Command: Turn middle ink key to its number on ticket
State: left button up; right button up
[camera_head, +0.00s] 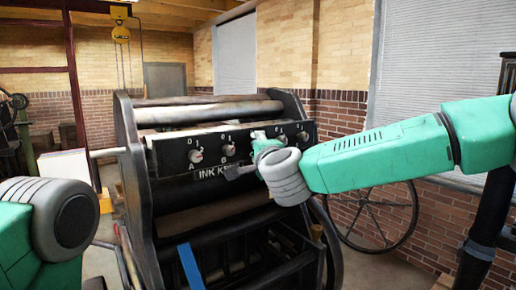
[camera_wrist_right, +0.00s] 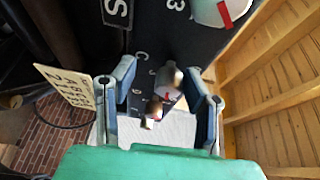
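The black ink-key panel (camera_head: 175,153) runs across the press front, with a row of grey knobs. The leftmost knob (camera_head: 196,156) is marked A. My right gripper (camera_head: 240,172) is at the panel's middle; my wrist and gripper hide part of it. In the right wrist view my right gripper (camera_wrist_right: 162,100) is open. A grey knob (camera_wrist_right: 170,75), next to the letter C, shows between its fingers; I cannot tell whether they touch it. A smaller knob (camera_wrist_right: 155,110) lies beyond. The cream ticket (camera_wrist_right: 68,88) is at the left, too small to read surely. My left gripper is out of view.
A large knob with a red mark (camera_wrist_right: 225,12) is near the top of the right wrist view. The press's dark side frame (camera_head: 135,170) stands left of the panel. A spoked wheel (camera_head: 375,215) stands by the brick wall at the right.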

jog(key=shift+r, duration=0.15)
jog(key=shift+s+d, duration=0.1)
jog(key=shift+s, duration=0.05)
jog(key=v, duration=1.1)
jog(key=shift+s, duration=0.3)
